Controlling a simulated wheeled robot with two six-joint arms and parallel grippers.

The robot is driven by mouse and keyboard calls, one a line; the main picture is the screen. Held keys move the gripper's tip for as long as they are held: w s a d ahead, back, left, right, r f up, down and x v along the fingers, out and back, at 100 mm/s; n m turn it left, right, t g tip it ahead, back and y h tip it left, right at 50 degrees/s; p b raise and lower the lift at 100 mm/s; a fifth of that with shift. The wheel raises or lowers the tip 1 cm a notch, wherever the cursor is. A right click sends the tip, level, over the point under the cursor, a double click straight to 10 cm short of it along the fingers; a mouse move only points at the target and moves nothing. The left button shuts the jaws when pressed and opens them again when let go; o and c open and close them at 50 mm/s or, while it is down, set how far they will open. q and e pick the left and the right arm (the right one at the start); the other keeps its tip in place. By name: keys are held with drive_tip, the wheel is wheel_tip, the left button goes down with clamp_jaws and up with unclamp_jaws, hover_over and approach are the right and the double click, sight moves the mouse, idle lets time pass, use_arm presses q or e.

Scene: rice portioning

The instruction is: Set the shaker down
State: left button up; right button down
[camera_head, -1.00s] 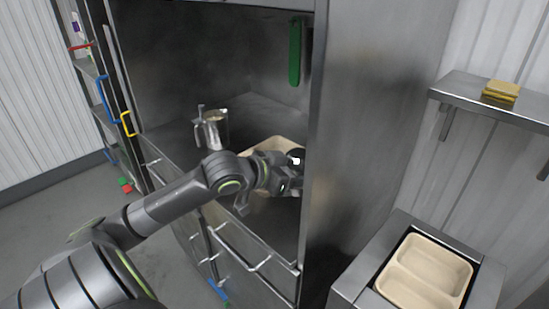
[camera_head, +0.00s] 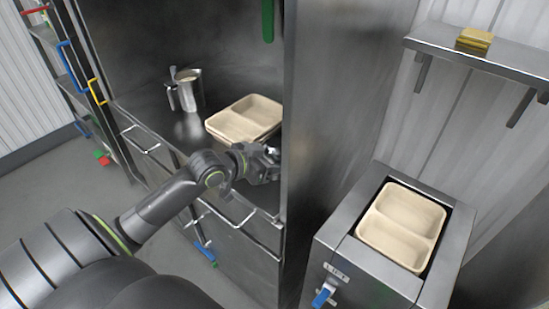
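A metal cup with a handle (camera_head: 184,90), pale inside, stands upright on the steel counter at the back left. I cannot tell whether it is the shaker; no other shaker shows clearly. My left gripper (camera_head: 270,163) is at the counter's front edge, just in front of a beige divided tray (camera_head: 216,128) and well to the right of the cup, not touching the cup. Its fingers are dark, small and close to the cabinet's side wall, so I cannot tell their opening or whether they hold anything. My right gripper is out of view.
The cabinet's side wall (camera_head: 335,130) stands close on the gripper's right. Beyond it, another beige divided tray (camera_head: 402,226) sits in a steel lift unit with a blue handle (camera_head: 322,296). A wall shelf (camera_head: 500,62) holds yellow items (camera_head: 474,40). Counter between cup and tray is clear.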

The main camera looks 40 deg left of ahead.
use_arm(q)
drive_tip(key=shift+f, duration=0.1)
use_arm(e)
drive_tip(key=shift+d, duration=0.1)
use_arm(q)
drive_tip(key=o, duration=1)
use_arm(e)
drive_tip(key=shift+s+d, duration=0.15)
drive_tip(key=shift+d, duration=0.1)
use_arm(q)
drive_tip(key=shift+r, duration=0.2)
drive_tip(key=shift+s+a, duration=0.15)
drive_tip(key=shift+s, duration=0.15)
drive_tip(key=p+v, duration=0.3)
drive_tip(key=v, duration=0.6)
drive_tip(key=shift+s+r, duration=0.25)
drive_tip(key=shift+r, duration=0.05)
drive_tip(key=shift+p+v, duration=0.6)
drive_tip(key=shift+v, duration=0.25)
drive_tip(key=shift+f, duration=0.15)
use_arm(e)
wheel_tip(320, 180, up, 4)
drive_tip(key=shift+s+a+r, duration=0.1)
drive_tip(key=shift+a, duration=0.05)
